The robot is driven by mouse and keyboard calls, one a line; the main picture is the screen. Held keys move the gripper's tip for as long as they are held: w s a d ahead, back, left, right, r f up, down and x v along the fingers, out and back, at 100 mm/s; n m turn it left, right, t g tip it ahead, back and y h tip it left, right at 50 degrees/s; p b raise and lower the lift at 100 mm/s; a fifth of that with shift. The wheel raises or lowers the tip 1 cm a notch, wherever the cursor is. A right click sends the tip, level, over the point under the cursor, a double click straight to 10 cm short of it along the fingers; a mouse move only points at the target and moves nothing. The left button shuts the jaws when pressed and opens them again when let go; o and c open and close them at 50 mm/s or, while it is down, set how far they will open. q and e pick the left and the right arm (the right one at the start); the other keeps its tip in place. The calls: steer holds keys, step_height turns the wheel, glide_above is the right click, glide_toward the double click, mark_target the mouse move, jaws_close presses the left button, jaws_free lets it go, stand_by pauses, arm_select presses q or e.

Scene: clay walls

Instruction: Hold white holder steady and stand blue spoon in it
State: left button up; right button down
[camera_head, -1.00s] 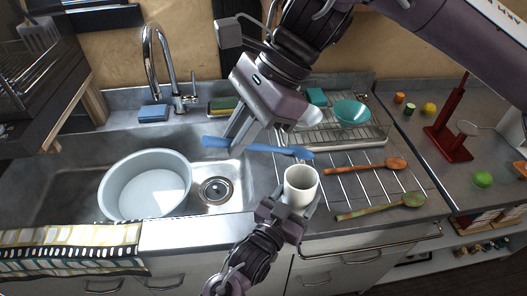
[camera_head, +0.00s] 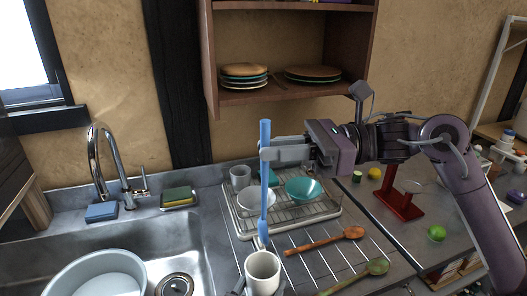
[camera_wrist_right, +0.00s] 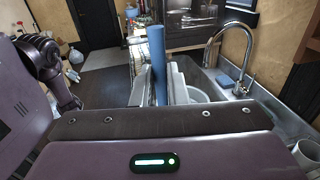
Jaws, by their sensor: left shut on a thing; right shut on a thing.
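The blue spoon (camera_head: 265,185) hangs upright in my right gripper (camera_head: 268,152), which is shut on its handle. Its bowl end points down, just above the mouth of the white holder and slightly behind it as seen in the head view; I cannot tell whether they touch. The spoon handle also shows in the right wrist view (camera_wrist_right: 157,65). The white holder (camera_head: 262,272) stands upright at the bottom of the head view. My left gripper (camera_head: 250,288) is shut on the holder, mostly cut off by the lower picture edge.
A dish rack (camera_head: 310,214) with a teal bowl (camera_head: 304,189) and a white bowl lies behind. An orange-brown spoon (camera_head: 325,240) and a green spoon (camera_head: 355,276) lie on the drainer. The sink with a basin (camera_head: 95,275) is at left. A wooden shelf hangs above.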

step_height(320, 180, down, 13)
stand_by(1.3)
steer(key=shift+r, duration=0.1)
steer(key=c, duration=1.3)
jaws_free()
steer(key=shift+c, duration=0.2)
steer(key=w+d, duration=0.1)
steer(key=d, duration=1.1)
steer(key=shift+w, duration=0.2)
steer(key=shift+a+r, duration=0.1)
arm_select(q)
steer(key=o, duration=1.3)
